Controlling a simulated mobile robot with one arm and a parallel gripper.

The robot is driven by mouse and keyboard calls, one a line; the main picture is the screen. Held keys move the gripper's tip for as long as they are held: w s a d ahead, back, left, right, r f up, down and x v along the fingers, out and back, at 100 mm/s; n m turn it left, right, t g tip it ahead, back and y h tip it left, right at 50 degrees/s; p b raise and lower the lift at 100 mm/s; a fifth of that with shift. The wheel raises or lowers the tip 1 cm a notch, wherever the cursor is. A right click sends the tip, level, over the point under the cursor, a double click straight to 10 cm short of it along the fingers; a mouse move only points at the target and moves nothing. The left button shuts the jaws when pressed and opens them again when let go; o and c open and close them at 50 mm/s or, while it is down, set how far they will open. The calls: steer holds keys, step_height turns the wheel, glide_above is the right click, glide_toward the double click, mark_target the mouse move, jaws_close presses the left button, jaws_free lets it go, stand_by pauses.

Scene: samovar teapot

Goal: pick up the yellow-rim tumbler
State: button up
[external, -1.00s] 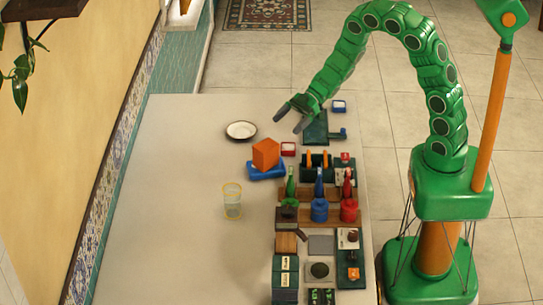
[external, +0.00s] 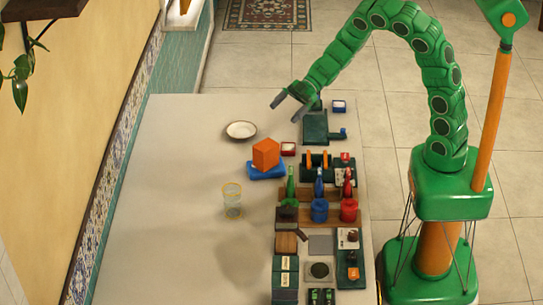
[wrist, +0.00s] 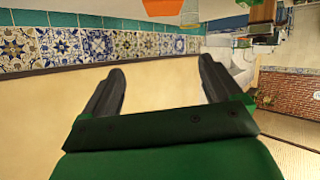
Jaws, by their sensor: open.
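The yellow-rim tumbler (external: 232,201) is a clear glass with a yellow rim. It stands upright on the pale table (external: 170,210), left of the row of coloured items. My gripper (external: 283,106) is open and empty above the far end of the table, well away from the tumbler. In the wrist view, my gripper's two dark fingers (wrist: 158,85) are spread apart with nothing between them.
A white plate (external: 241,130) lies left of my gripper. An orange block (external: 266,153) sits on a blue piece (external: 266,172) between my gripper and the tumbler. Bottles and boxes crowd the table's right side. The left half is clear.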

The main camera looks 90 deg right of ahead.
steer(key=w+a+r+n+g, duration=0.1)
steer(key=w+a+n, duration=0.6)
steer(key=n, duration=0.6)
steer(key=w+a+r+n, duration=0.1)
steer(key=w+a+n, duration=0.55)
steer(key=n, duration=0.65)
steer(key=a+f+n+g+y, duration=0.1)
steer(key=a+f+n+g, duration=0.15)
steer(key=a+n, duration=0.9)
steer(key=t, duration=0.1)
glide_toward(227, 200)
steer(key=shift+m, duration=0.35)
steer(key=shift+f+x, duration=0.25)
steer(key=shift+x, duration=4)
steer(key=shift+w+d, duration=0.1)
steer(key=shift+w, duration=0.05)
